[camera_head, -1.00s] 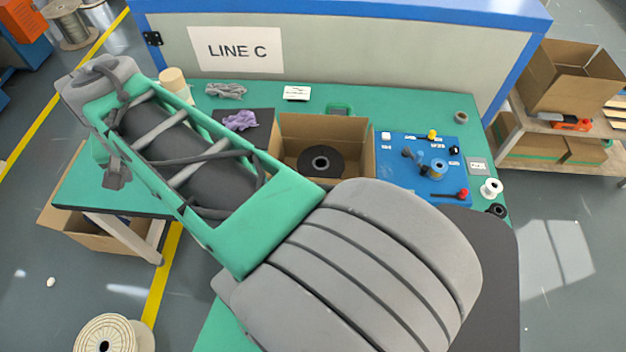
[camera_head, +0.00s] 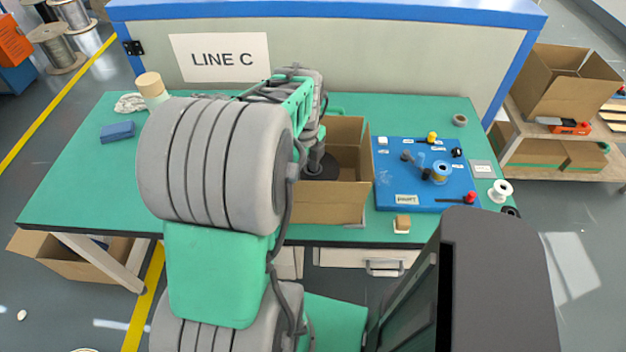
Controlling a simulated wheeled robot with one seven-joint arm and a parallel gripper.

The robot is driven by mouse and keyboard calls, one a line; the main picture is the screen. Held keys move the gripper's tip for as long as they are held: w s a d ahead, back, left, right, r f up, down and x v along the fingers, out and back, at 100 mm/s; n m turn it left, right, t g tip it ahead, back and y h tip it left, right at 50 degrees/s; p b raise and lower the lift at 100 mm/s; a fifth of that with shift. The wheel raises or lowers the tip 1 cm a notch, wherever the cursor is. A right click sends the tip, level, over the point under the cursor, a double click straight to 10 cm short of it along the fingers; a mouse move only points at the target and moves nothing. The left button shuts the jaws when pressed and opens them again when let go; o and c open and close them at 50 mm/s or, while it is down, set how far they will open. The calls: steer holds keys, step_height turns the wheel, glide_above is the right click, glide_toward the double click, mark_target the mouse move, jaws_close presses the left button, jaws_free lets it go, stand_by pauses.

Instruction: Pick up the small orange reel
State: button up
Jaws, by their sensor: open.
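My gripper (camera_head: 318,165) points down over the open cardboard box (camera_head: 330,212), left of the board and clear of the reel. The gripper is open, small in the picture and partly hidden by my wrist. A large black reel (camera_head: 322,172) lies in the box under it; I cannot tell whether they touch.
The board also carries a yellow piece (camera_head: 432,138), a red-handled piece (camera_head: 469,197) and grey parts. A white spool (camera_head: 500,192) stands right of it. A brown block (camera_head: 402,222) is at the front edge.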

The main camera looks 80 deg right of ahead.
steer(key=shift+f, duration=0.7)
jaws_close()
stand_by(0.3)
